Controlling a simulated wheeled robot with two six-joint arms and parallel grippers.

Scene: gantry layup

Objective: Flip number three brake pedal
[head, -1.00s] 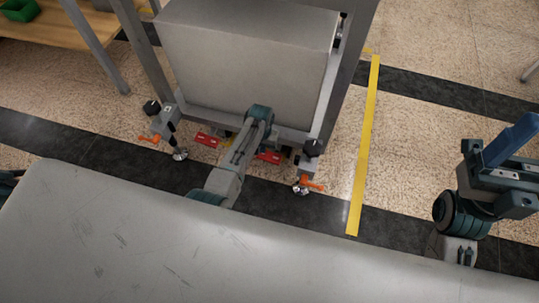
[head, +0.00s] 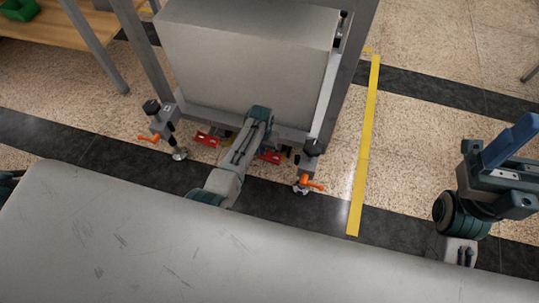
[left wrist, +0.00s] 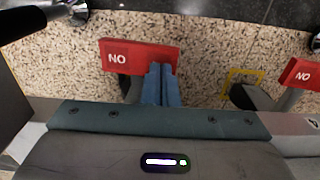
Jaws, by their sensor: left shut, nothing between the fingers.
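In the head view, red pedals show left (head: 207,140) and right (head: 271,157) of my left arm, low on the cart frame. No pedal number is readable. My left gripper (left wrist: 160,72) is shut and empty, its blue fingertips over the right part of the middle-left pedal; contact cannot be told. The head view hides its fingers beneath the arm. My right gripper (head: 510,142) is raised at the right, far from the pedals.
A large grey box (head: 245,65) sits in the metal frame above the pedals. Screw feet with orange levers stand at the left (head: 149,139) and right (head: 313,184) corners. A yellow floor strip (head: 364,145) runs to the right. Open floor lies beyond it.

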